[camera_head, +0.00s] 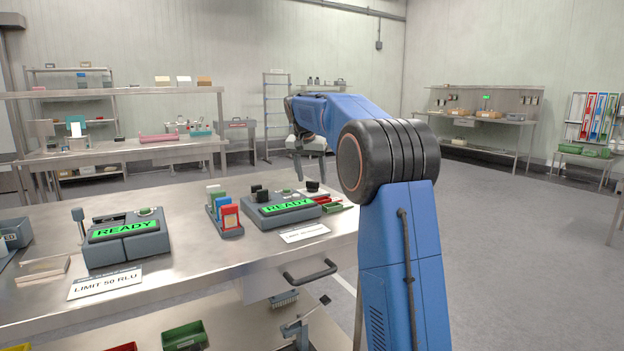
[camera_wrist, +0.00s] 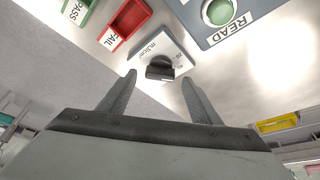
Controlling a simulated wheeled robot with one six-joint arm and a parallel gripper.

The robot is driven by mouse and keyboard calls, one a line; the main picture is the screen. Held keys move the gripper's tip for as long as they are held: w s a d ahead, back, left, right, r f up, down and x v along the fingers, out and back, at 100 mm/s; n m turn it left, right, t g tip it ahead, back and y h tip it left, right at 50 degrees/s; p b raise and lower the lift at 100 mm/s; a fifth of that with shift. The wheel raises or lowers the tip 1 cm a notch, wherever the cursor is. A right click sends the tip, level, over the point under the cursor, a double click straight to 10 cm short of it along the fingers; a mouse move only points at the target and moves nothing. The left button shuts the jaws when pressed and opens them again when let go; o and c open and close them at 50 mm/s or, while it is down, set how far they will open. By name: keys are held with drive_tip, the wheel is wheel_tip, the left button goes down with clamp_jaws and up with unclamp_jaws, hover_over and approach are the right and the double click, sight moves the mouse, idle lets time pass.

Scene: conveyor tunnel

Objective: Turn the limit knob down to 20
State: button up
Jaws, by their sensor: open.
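A black knob (camera_wrist: 160,71) sits on a white square plate (camera_wrist: 152,48) in the wrist view. Small print on the plate is too blurred to read surely, so I cannot tell its setting. In the head view the knob (camera_head: 313,186) stands on the table just right of the right-hand device (camera_head: 282,212), which shows "READY". My gripper (camera_wrist: 158,80) is open, its two fingers on either side of the knob in the picture and apart from it. In the head view my gripper (camera_head: 311,168) points down above the knob.
In the wrist view, a green button marked READ (camera_wrist: 218,12), a red FAIL tray (camera_wrist: 128,20) and a PASS tray (camera_wrist: 78,8) lie near the knob. In the head view, a second READY device (camera_head: 125,238) and a rack of coloured pieces (camera_head: 226,217) stand left.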

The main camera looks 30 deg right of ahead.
drive_tip(key=shift+w+d+f, duration=0.15)
drive_tip(key=shift+d+f, duration=0.05)
drive_tip(key=shift+f, duration=0.35)
drive_tip(key=c, duration=1.1)
drive_tip(key=shift+o, duration=0.3)
drive_tip(key=n+t+y, duration=0.1)
drive_tip(key=n, duration=0.2)
drive_tip(key=shift+d+n, duration=0.1)
drive_tip(key=shift+n, duration=0.2)
drive_tip(key=n+y, duration=0.1)
drive_tip(key=n, duration=0.3)
drive_tip(key=shift+d+y, duration=0.1)
drive_tip(key=shift+y, duration=0.3)
drive_tip(key=shift+n, duration=0.3)
